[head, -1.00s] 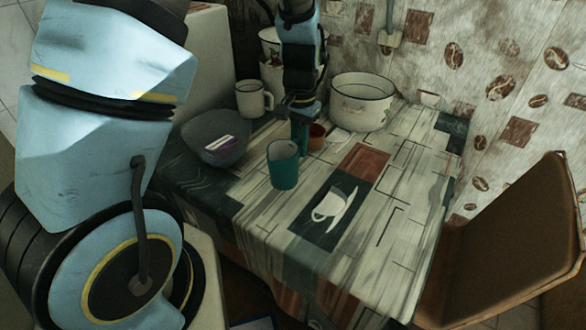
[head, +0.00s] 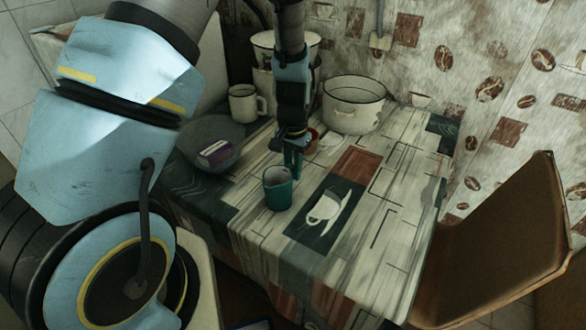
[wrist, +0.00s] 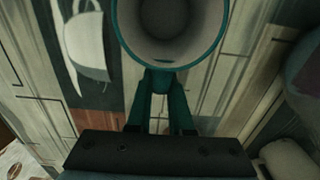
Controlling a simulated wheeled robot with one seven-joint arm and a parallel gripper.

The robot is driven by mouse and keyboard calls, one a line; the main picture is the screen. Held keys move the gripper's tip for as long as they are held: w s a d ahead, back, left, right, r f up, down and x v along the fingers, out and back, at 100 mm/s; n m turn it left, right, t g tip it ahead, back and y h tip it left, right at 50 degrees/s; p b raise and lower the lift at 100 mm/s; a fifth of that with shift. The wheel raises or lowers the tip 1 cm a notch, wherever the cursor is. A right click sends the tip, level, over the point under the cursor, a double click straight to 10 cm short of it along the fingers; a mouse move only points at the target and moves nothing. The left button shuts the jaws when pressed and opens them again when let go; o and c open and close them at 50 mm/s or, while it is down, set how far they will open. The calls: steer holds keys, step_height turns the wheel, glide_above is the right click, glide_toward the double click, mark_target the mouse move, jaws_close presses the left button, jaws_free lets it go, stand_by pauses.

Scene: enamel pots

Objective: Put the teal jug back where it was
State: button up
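The teal jug (head: 278,192) is upright over the near left part of the table, left of the printed cup motif. I cannot tell whether its base touches the cloth. My gripper (head: 292,160) is just behind it, reaching down from above. In the wrist view the jug (wrist: 122,30) is seen from above with its pale, empty-looking inside. The fingers of my gripper (wrist: 159,88) close together at the jug's handle side, and the handle is mostly hidden between them.
A dark bowl (head: 190,157) holding a purple box (head: 216,153) is left of the jug. A cream mug (head: 242,104), a white enamel pot (head: 352,118) and a small reddish-brown pot (head: 313,139) stand behind. The front and right of the table (head: 385,235) are clear. A brown chair (head: 500,240) is at right.

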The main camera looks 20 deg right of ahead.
steer(key=o, duration=0.3)
step_height(320, 180, up, 12)
steer(key=b, duration=0.2)
steer(key=s+a+r+n, duration=0.1)
steer(key=a+n, duration=0.2)
steer(key=a, duration=0.5)
steer(key=a+r+n+t, duration=0.1)
steer(key=a+n, duration=0.2)
steer(key=a, duration=0.6)
steer(key=s+a+r+n, duration=0.1)
steer(key=a+r+n, duration=0.1)
steer(key=a, duration=0.7)
steer(key=shift+s+a+n+t, duration=0.2)
steer(key=shift+s+n+t, duration=0.15)
steer(key=shift+n, duration=0.15)
